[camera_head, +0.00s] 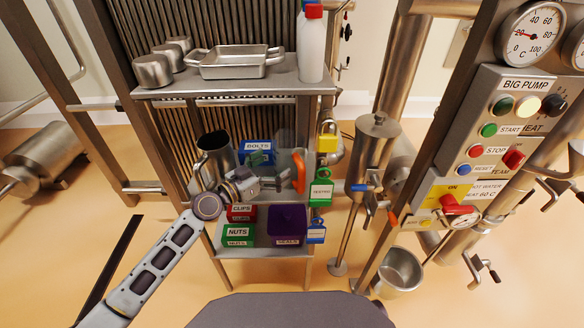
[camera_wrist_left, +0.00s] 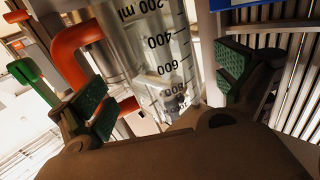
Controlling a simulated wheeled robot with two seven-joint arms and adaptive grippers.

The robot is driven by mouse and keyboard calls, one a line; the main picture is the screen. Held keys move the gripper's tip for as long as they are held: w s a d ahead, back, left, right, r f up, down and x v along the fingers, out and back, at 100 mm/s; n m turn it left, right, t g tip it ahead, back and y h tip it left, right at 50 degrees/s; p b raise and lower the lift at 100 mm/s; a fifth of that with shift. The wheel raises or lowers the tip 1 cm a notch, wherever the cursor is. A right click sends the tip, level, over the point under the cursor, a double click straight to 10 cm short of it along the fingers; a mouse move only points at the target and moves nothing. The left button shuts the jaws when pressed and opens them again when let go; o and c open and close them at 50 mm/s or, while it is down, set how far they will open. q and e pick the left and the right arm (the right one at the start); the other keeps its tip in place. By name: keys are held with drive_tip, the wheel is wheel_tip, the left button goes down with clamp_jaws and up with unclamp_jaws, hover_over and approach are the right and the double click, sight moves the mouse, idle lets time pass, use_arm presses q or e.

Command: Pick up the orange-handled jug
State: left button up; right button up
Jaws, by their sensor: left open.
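My left gripper (camera_head: 272,183) reaches in from the left in front of the jug. In the left wrist view its two green-padded fingers (camera_wrist_left: 165,88) are spread apart on either side of the jug's body. I cannot tell whether either pad touches it. My right gripper is not in view.
A metal mug (camera_head: 214,158) and a blue BOLTS bin (camera_head: 257,147) stand left of the jug. Red, green and purple bins (camera_head: 287,219) sit below. Padlocks (camera_head: 327,138) and a metal hopper (camera_head: 374,145) are close on the right. The top shelf (camera_head: 215,90) overhangs.

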sight(287, 158)
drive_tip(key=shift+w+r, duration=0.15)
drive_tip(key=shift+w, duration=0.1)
use_arm(q)
drive_tip(key=shift+w+d, duration=0.25)
drive_tip(key=shift+d, duration=0.1)
drive_tip(key=shift+p+x, duration=0.4)
drive_tip(key=shift+x, duration=1.75)
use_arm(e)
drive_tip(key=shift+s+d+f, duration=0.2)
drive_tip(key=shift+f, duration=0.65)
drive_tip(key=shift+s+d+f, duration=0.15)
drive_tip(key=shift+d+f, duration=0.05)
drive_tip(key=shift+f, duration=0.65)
use_arm(q)
drive_tip(key=c, duration=1)
drive_tip(key=shift+c, duration=0.2)
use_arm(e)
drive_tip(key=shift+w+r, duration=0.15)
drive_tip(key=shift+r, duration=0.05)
use_arm(q)
drive_tip(key=shift+r, duration=0.1)
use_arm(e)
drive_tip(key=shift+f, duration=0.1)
